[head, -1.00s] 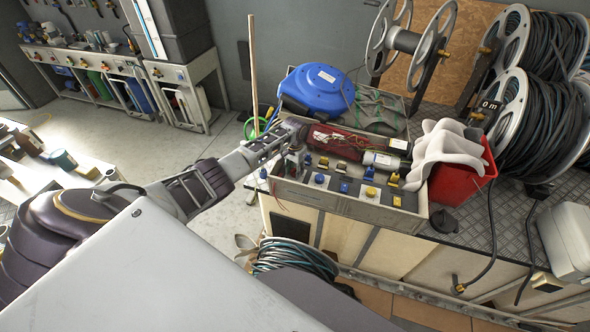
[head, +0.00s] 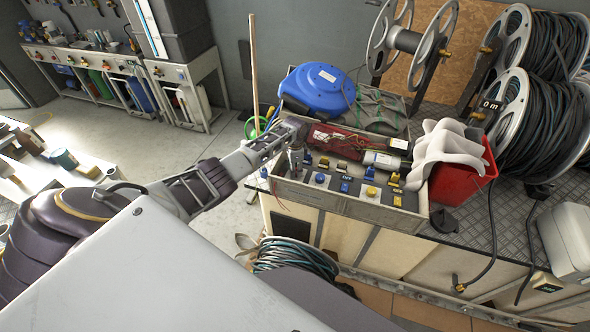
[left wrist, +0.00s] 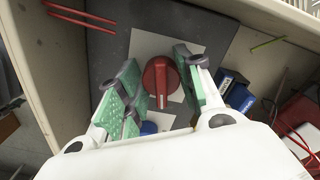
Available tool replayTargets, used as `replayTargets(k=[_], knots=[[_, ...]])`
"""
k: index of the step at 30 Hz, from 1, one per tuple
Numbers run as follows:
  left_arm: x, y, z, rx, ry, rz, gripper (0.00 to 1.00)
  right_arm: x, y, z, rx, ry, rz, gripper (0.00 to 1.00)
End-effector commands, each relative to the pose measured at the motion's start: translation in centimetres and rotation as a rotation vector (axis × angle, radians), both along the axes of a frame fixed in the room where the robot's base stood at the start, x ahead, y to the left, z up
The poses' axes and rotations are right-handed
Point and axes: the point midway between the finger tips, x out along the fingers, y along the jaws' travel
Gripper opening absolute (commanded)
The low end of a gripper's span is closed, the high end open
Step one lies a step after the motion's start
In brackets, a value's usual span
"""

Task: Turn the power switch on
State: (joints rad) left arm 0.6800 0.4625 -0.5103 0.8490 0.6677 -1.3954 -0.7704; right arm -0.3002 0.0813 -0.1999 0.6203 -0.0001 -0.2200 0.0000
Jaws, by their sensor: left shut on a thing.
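The switch is a red rotary knob (left wrist: 160,85) on a pale plate in the panel box, seen in the left wrist view. Its pointer ridge runs almost upright in that picture. My left gripper (left wrist: 158,92) has its green-padded fingers on both sides of the knob and is shut on it. In the head view my left gripper (head: 296,160) reaches down into the left end of the grey panel box (head: 350,207), and hides the knob there. My right gripper is not in view.
Blue and yellow switches (head: 370,191) sit in the box right of my gripper. Behind it are a blue hose reel (head: 318,89) and a wooden pole (head: 254,70). Black hose reels (head: 548,125) stand beyond.

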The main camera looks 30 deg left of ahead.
Motion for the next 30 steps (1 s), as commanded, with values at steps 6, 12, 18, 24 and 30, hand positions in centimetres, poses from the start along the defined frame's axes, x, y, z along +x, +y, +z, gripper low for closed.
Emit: replayTargets(k=[6,12,18,24,30], knots=[[0.16,0.04,0.07,-0.001,-0.003,-0.143,0.12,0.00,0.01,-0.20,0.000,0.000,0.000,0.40],[0.19,0.06,0.08,-0.001,-0.003,-0.233,0.12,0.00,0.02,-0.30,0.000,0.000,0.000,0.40],[0.21,0.05,0.10,-0.001,-0.003,-0.277,0.12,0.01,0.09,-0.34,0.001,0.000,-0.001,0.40],[0.22,0.06,0.12,-0.001,-0.003,-0.286,0.12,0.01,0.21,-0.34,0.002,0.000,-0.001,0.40],[0.22,0.06,0.13,0.000,-0.003,-0.286,0.12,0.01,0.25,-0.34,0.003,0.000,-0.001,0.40]])
